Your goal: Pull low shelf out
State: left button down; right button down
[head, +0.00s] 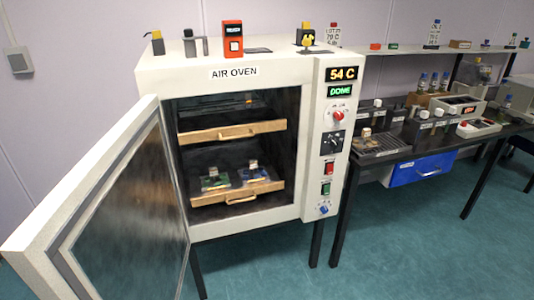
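The white air oven (318,155) stands in the middle of the head view with its door (115,215) swung wide open to the left. Inside, the low shelf (237,191) has a wooden front edge with a handle (240,200). I cannot tell whether either shelf is partly drawn out. Neither of my grippers shows in the head view.
The open door takes up the left front. The oven's panel reads 54 C and DONE. Small items, including a red device (232,39), stand on the oven top. A dark bench (480,137) with instruments and a blue drawer (421,169) is at the right. The teal floor before the oven is clear.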

aim_at(229, 158)
jog(key=i+j+z, duration=0.15)
jog(key=j, duration=0.55)
jog(key=j+z, duration=0.1)
jog(key=j, duration=0.6)
jog(key=i+j+z, duration=0.15)
jog(key=j, duration=0.55)
